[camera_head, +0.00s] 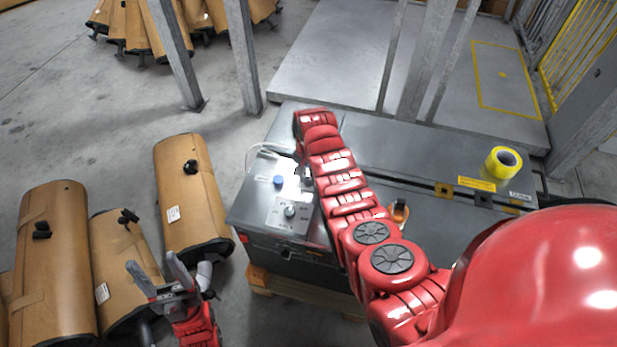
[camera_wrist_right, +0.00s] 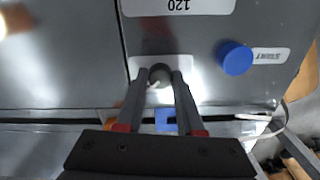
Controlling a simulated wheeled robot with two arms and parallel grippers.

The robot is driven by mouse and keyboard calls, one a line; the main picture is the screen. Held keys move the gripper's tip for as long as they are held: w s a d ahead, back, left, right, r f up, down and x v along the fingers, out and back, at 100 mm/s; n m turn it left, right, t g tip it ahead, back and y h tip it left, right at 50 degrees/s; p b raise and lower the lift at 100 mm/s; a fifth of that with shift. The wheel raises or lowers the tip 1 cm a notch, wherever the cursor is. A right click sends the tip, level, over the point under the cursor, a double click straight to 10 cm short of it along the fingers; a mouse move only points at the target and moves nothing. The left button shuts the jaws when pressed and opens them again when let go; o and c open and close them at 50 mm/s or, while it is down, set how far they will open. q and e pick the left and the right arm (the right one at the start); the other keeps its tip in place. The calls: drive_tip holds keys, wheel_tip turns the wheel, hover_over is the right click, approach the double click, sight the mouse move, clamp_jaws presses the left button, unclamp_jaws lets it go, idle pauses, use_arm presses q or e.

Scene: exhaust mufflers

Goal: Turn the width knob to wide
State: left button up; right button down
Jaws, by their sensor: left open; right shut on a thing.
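A small dark round knob (camera_wrist_right: 160,74) sits on a white label on the grey machine top in the right wrist view. My right gripper (camera_wrist_right: 160,80) is shut on it, one finger at each side. The label's writing is not readable, and the knob's pointer cannot be made out clearly. In the head view my right arm comes down over the machine and mostly hides this knob. A second knob (camera_head: 289,211) stands on a white dial plate (camera_head: 274,219) nearer the machine's front edge. My left gripper (camera_head: 170,279) is open and empty, low at the left above the floor.
A blue button (camera_wrist_right: 235,58), labelled START, is beside the held knob. A yellow tape roll (camera_head: 503,162) lies on the machine (camera_head: 400,150) at right. Grey posts (camera_head: 243,55) rise behind.

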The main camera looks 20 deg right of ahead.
drive_tip(key=c, duration=0.5)
unclamp_jaws()
drive_tip(key=shift+r, duration=0.1)
drive_tip(key=shift+w+r, duration=0.1)
drive_tip(key=shift+r, duration=0.15)
wheel_tip(320, 180, up, 8)
drive_tip(key=shift+r+b, duration=0.1)
drive_tip(key=shift+b, duration=0.85)
wheel_tip(320, 180, up, 7)
drive_tip(key=p, duration=0.6)
hover_over(308, 179)
drive_tip(key=shift+r+p, duration=0.5)
drive_tip(key=shift+r, duration=0.2)
